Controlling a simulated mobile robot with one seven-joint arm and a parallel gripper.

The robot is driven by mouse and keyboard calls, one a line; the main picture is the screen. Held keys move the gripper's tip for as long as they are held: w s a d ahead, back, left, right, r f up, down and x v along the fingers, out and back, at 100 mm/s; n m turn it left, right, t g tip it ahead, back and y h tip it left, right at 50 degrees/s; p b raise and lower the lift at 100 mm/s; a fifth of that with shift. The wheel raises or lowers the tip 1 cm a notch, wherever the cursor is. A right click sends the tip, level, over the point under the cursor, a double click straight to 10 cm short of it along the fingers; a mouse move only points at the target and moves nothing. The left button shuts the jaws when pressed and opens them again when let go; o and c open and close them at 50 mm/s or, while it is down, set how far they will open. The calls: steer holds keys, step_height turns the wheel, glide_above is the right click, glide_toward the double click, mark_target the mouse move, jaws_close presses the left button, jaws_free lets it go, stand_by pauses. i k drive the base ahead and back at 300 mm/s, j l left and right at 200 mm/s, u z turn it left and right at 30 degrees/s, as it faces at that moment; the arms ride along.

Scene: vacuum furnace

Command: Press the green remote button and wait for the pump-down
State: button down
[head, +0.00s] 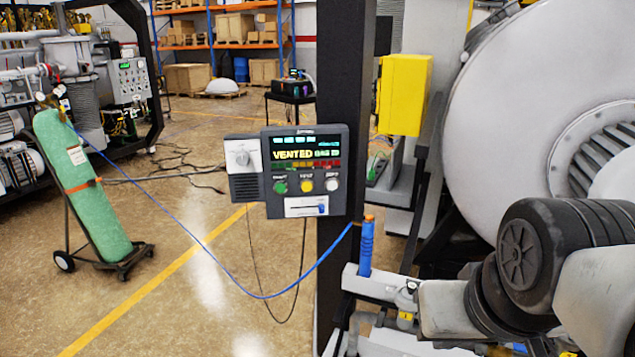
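A grey control box (304,170) is mounted on a dark upright post. Its display (305,150) reads "VENTED" in large yellow letters, with smaller text around it too fine to read surely. Below the display are a green button (280,187), a yellow button (306,186) and a white button (332,185) in a row. Nothing touches the green button, the leftmost. My arm reaches in from the right edge, in front of the large furnace vessel (520,110). I cannot make out any gripper fingers.
A blue hose (235,280) runs from the green gas cylinder (85,190) on a cart to a fitting beside the post (345,90). A white pipe with a valve (375,285) is low right of the post. The floor left of the box is mostly clear.

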mark_target(280, 188)
steer(key=i+j, duration=0.1)
steer(key=j, duration=0.35)
steer(key=i+j, duration=0.1)
steer(key=j, duration=0.35)
steer(key=i+j, duration=0.1)
steer(key=j, duration=0.35)
